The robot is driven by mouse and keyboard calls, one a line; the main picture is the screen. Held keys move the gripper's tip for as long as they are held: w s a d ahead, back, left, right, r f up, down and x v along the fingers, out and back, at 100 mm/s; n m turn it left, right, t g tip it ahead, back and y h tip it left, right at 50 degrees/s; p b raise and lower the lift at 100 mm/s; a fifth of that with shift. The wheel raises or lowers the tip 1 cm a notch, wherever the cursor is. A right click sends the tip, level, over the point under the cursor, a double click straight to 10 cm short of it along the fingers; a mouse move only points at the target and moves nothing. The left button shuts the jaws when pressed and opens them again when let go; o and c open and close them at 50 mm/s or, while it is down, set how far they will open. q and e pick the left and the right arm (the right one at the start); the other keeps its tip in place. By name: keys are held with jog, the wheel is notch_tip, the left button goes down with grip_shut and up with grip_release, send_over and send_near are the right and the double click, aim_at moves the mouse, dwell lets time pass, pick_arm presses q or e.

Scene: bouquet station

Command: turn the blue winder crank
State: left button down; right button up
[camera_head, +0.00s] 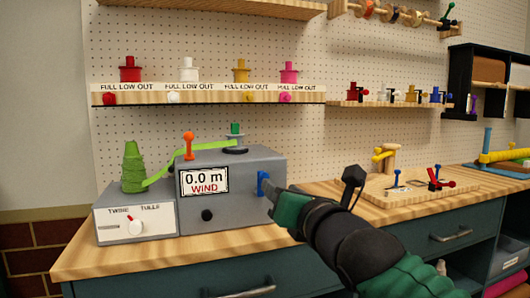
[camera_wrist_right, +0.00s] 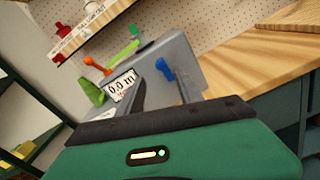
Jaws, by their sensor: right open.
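The blue winder crank (camera_head: 263,184) is on the right side of the grey winder box (camera_head: 230,165), whose display (camera_head: 204,180) reads "0.0 m WIND". My right gripper (camera_head: 270,193) is at the crank, with its fingers partly overlapping it in the head view. In the right wrist view the crank (camera_wrist_right: 165,69) shows just beyond and between the two spread fingertips of my right gripper (camera_wrist_right: 162,88). The gripper is open, and I cannot tell whether a finger touches the crank. My left gripper is not in view.
A green spool (camera_head: 133,168) stands on a grey box with a dial (camera_head: 135,227), left of the winder. An orange-topped lever (camera_head: 188,146) rises from the winder. A wooden stand with small levers (camera_head: 385,160) is at right. Shelves (camera_head: 210,95) hang behind.

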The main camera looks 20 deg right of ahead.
aim_at(266, 177)
jog(key=w+p, duration=0.1)
jog(key=w, duration=0.4)
jog(key=shift+a, duration=0.2)
jog(key=w+p, duration=0.5)
jog(key=p, duration=0.2)
jog(key=shift+w+r, duration=0.1)
jog(key=shift+w, duration=0.15)
jog(key=shift+w+f, duration=0.2)
jog(key=shift+w, duration=0.05)
jog(key=shift+s, duration=0.1)
jog(key=shift+c, duration=0.2)
grip_shut()
